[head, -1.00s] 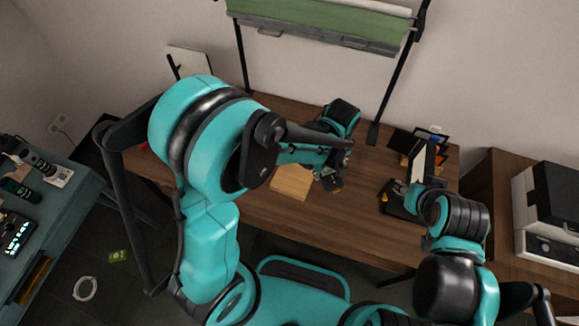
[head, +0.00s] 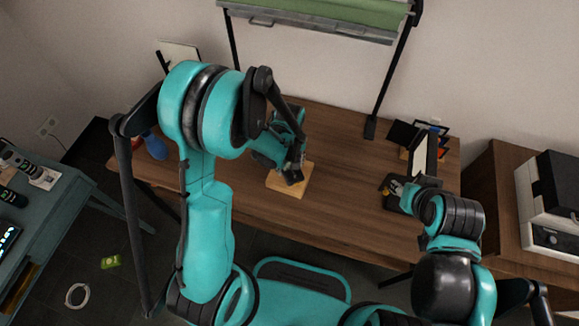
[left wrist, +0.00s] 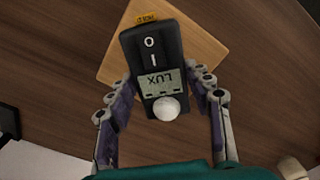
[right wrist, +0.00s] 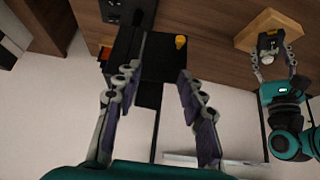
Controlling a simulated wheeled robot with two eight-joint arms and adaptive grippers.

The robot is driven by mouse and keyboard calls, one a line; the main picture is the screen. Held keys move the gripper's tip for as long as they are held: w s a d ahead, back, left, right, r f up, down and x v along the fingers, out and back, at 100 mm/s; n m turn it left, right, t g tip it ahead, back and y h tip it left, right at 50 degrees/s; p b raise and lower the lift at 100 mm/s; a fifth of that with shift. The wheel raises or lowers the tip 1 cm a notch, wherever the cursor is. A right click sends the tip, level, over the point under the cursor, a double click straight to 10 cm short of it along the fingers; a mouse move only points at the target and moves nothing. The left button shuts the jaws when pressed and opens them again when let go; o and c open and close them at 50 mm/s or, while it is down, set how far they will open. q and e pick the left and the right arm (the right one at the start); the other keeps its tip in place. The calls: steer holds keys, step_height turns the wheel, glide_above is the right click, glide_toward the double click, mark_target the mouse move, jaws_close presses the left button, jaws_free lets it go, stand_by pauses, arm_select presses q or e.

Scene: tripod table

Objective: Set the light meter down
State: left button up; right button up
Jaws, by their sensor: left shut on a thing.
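The light meter (left wrist: 155,65) is a black box with a grey LUX display, a white dome and a yellow label. In the left wrist view my left gripper (left wrist: 162,108) is shut on its sides near the dome. In the head view the meter (head: 292,177) is over a light wooden board (head: 301,187) on the table. The board (left wrist: 195,35) also shows beyond the meter in the left wrist view. I cannot tell whether the meter touches it. My right gripper (right wrist: 150,95) is open and empty, facing dark items at the table's right side.
A black tray (head: 391,204) with small items and an upright panel (head: 420,153) occupy the right of the brown table (head: 350,215). A blue object (head: 154,145) stands at the left end. The table between board and tray is clear.

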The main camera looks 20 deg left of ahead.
arm_select(q)
steer(key=shift+f, duration=0.15)
steer(key=shift+f, duration=0.1)
steer(key=o, duration=0.8)
steer(key=shift+f, duration=0.1)
steer(key=o, duration=0.5)
steer(key=shift+c, duration=0.2)
